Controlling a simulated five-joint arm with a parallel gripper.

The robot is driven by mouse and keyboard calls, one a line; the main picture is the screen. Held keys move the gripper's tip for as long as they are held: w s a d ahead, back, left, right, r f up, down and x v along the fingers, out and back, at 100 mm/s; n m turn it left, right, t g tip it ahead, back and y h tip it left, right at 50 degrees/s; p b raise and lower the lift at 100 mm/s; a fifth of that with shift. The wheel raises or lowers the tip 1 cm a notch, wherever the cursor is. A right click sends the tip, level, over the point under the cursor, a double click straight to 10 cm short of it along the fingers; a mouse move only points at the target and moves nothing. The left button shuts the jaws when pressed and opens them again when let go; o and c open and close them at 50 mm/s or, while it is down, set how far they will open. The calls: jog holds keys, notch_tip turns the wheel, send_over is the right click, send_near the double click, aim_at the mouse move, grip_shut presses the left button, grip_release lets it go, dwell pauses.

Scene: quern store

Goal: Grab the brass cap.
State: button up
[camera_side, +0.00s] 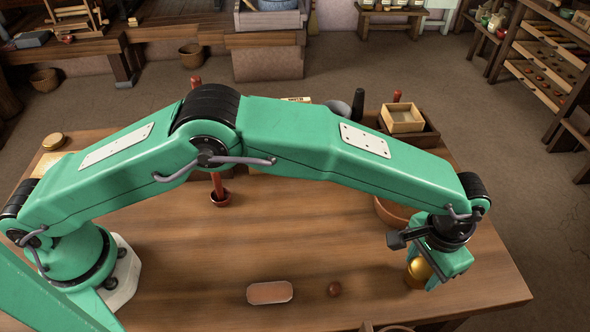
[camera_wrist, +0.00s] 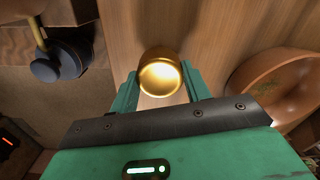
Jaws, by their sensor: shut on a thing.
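The brass cap (camera_side: 419,269) is a shiny gold, round-topped piece near the right end of the wooden table. In the wrist view the brass cap (camera_wrist: 160,75) sits between the two green fingers. My gripper (camera_side: 432,268) is shut on it, with a finger on either side. The gripper's fingertips also show in the wrist view (camera_wrist: 159,86). The cap's lower part is partly hidden by the fingers in the side view. I cannot tell whether it touches the table.
A terracotta bowl (camera_wrist: 275,85) stands close beside my gripper. A pinkish oblong dish (camera_side: 270,292) and a small brown ball (camera_side: 334,289) lie at the table's front. Wooden boxes (camera_side: 403,119) stand at the back right. The table's middle is mostly clear.

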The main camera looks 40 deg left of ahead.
aim_at(422, 267)
notch_tip(422, 267, up, 8)
jog(key=shift+r, duration=0.15)
dwell(0.3)
jog(key=shift+a, duration=0.15)
dwell(0.4)
